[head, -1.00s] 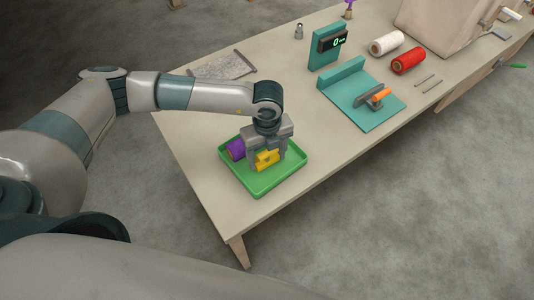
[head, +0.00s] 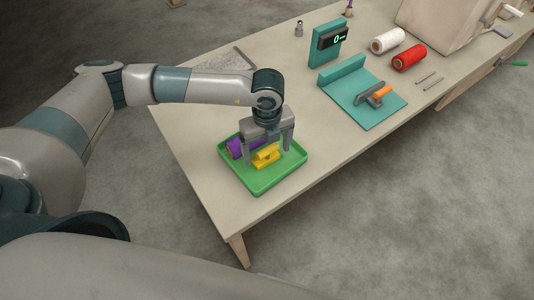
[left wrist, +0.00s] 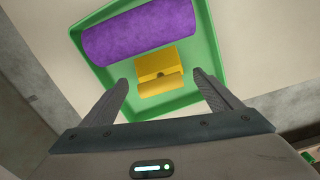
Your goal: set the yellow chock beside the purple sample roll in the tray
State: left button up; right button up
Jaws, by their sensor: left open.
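The green tray (head: 261,188) stands on the near end of the table. The purple sample roll (head: 235,147) lies in it; in the left wrist view the roll (left wrist: 140,30) spans the tray's far part. The yellow chock (head: 265,157) rests in the tray beside the roll; in the left wrist view the chock (left wrist: 158,67) sits close to the roll's side, with contact hard to tell. My left gripper (head: 268,155) is open above the tray, its fingers on either side of the chock and apart from it. My right gripper is not in view.
A teal board (head: 368,110) with an orange-handled tool (head: 381,92) lies farther along the table. The table right of the tray is clear.

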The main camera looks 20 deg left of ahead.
aim_at(267, 149)
pick_arm(q)
notch_tip(267, 149, up, 8)
jog(key=b, duration=0.3)
jog(key=shift+r, duration=0.2)
jog(key=shift+r+b, duration=0.35)
jog(key=shift+r, duration=0.4)
dwell(0.5)
